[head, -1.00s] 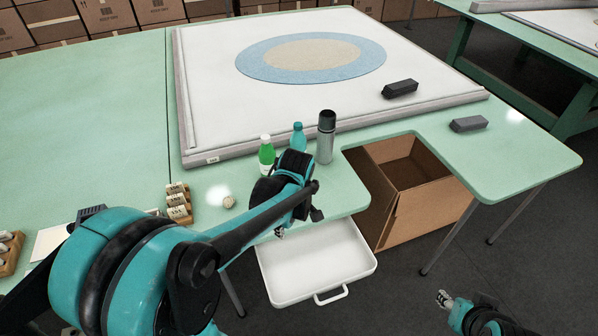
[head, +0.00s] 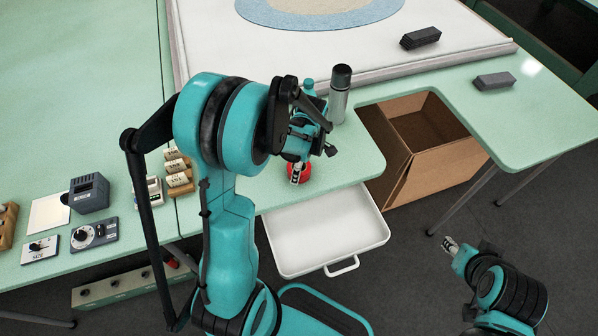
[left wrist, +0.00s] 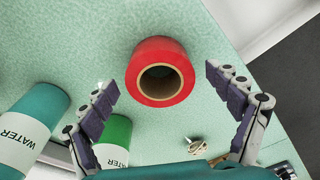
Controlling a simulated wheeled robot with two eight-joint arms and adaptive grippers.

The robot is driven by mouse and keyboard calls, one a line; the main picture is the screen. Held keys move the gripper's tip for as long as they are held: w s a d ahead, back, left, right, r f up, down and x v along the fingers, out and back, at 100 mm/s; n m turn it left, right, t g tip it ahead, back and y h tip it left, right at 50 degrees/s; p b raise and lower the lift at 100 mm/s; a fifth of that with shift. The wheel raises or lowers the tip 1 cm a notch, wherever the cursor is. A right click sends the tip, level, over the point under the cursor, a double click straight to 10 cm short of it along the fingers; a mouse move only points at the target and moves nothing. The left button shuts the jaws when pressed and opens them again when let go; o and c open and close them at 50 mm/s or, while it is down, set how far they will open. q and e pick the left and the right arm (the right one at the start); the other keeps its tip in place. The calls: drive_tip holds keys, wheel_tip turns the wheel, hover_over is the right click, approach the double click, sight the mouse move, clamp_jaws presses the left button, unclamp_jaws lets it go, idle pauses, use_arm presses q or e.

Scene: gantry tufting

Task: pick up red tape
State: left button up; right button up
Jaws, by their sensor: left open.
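The red tape (left wrist: 154,48) is a roll with a tan core around a dark hole. It lies on the green table top, and its red side shows in the head view (head: 306,173) near the front edge, partly covered by my left gripper (head: 296,171). In the left wrist view, the open fingers of my left gripper (left wrist: 160,84) are apart on either side of the roll, with nothing held and no clear contact. My right gripper (head: 450,244) is over the floor at the lower right, too small to read.
A teal water bottle (left wrist: 35,122) and a green bottle (left wrist: 113,139) stand close to the left fingers. A dark-topped flask (head: 340,95) is behind. A white tray (head: 283,258) sits below the table edge, beside an open cardboard box (head: 440,165).

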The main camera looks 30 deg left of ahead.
use_arm(q)
drive_tip(key=shift+f, duration=0.9)
drive_tip(key=shift+r, duration=0.1)
drive_tip(key=shift+c, duration=0.2)
drive_tip(key=c, duration=1.2)
drive_tip(key=shift+c, duration=0.2)
drive_tip(key=shift+r, duration=0.15)
